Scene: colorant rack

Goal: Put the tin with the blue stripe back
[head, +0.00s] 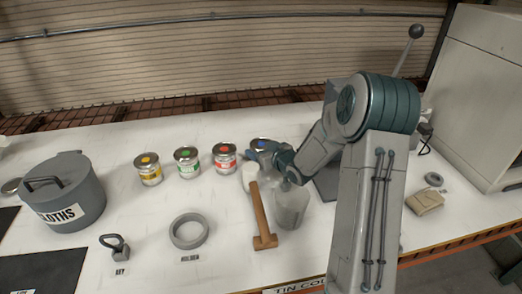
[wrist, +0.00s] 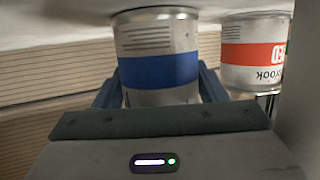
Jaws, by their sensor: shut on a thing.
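The tin with the blue stripe (wrist: 160,68) is between my gripper's fingers (wrist: 160,92) in the wrist view, which is upside down. My gripper is shut on it. In the head view only the top of this tin (head: 259,142) shows, with a blue spot on its lid; my gripper (head: 262,155) hides most of the rest. It is at the right end of a row of tins. Its base is at or very near the white tabletop; I cannot tell if it touches. The red-striped tin (head: 224,158) is beside it, with a gap, also in the wrist view (wrist: 254,55).
A green tin (head: 187,163) and a yellow tin (head: 149,170) continue the row leftward. A mallet (head: 261,218) and a clear container (head: 291,210) are in front of my gripper.

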